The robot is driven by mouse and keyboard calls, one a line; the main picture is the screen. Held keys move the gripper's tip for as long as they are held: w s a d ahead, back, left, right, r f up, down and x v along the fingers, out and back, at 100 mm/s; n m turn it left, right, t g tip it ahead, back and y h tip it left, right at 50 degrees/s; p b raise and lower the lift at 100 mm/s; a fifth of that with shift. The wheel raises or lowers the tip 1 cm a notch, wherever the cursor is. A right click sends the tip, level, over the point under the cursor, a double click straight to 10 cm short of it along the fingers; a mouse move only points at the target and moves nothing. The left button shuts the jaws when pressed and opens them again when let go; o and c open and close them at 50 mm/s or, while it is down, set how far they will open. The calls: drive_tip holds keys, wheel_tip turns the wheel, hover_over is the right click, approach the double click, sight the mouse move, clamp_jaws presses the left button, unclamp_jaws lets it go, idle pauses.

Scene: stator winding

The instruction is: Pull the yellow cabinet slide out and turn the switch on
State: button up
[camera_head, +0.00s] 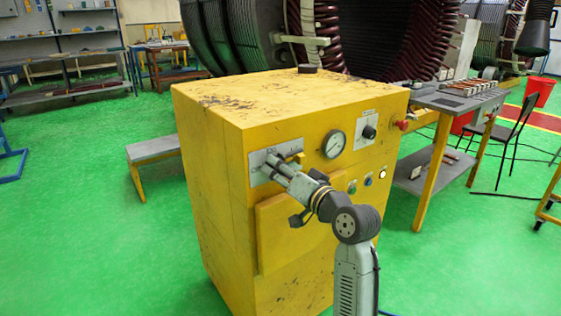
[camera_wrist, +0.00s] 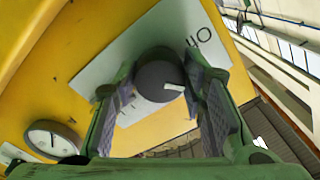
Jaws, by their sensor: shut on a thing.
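The yellow cabinet (camera_head: 222,172) stands in the middle of the head view. My gripper (camera_head: 277,163) is at the light plate (camera_head: 262,176) on the upper left of its front. In the wrist view my gripper (camera_wrist: 160,98) has its two fingers on either side of a round dark switch knob (camera_wrist: 158,72) with a white mark, on a pale plate (camera_wrist: 110,75) with dark lettering. A small yellow piece (camera_head: 297,156), perhaps the slide, shows beside the fingertips in the head view. I cannot tell how far it is pulled out. My gripper hides the knob there.
A round gauge (camera_head: 333,144) is right of my gripper, and it also shows in the wrist view (camera_wrist: 52,140). Further right are another dark knob (camera_head: 369,132), a red knob (camera_head: 401,125) and small buttons (camera_head: 367,180). A grey-topped bench (camera_head: 440,100) stands right; green floor is open at left.

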drive_tip(key=shift+r+m+p, duration=0.15)
drive_tip(key=shift+m+p, duration=3.15)
drive_tip(key=shift+m, duration=0.6)
drive_tip(key=o, duration=1.2)
drive_tip(key=shift+c, duration=0.2)
drive_tip(key=v, duration=1.2)
drive_tip(key=shift+a, duration=0.1)
